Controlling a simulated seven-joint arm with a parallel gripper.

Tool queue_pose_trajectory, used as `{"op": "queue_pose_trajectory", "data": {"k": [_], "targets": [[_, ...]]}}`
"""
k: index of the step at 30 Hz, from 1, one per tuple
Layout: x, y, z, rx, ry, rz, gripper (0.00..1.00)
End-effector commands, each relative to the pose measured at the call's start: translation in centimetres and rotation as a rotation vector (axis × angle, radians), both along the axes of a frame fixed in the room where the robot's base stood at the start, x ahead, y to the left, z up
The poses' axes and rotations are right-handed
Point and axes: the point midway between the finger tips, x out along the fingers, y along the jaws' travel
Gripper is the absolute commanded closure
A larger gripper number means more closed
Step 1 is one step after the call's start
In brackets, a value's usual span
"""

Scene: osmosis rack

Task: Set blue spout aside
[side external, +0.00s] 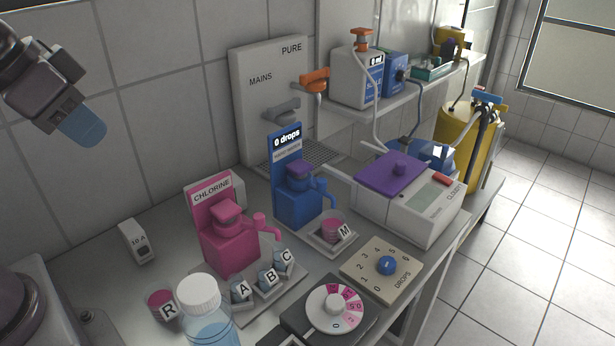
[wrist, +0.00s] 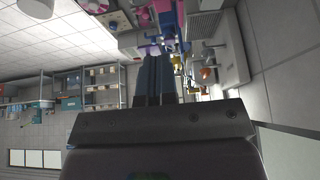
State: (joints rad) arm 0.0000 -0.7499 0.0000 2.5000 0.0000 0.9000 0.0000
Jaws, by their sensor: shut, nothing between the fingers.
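The blue dispenser (side external: 298,200) stands mid-bench under a sign reading "0 drops". Its blue spout (side external: 325,188) points right, above a small cup marked M (side external: 333,229) with pink contents on a tray. My gripper (side external: 84,128) is at the upper left, high in front of the tiled wall and well apart from the blue spout. Its blue fingers are shut and empty. They also show in the wrist view (wrist: 154,78), close together, with the bench beyond and small.
The pink chlorine dispenser (side external: 229,242) stands left of the blue one, with vials A, B and C before it. A white-capped bottle (side external: 203,308) and a dial (side external: 334,308) are at the front. A purple-lidded meter (side external: 412,195) stands to the right.

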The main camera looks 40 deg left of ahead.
Motion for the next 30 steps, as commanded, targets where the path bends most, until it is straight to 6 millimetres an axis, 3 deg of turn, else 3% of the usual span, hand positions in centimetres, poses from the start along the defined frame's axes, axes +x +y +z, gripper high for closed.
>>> {"op": "queue_pose_trajectory", "data": {"k": [5,13,22,30], "targets": [[0.0,-0.5,-0.2,0.001,0.009,-0.027,1.00],[2.1,-3.4,-3.9,-0.012,0.208,-0.178,1.00],[7.9,-6.6,-9.1,0.081,0.299,-0.306,1.00],[14.2,-9.2,-14.5,0.268,0.232,-0.418,1.00]]}}
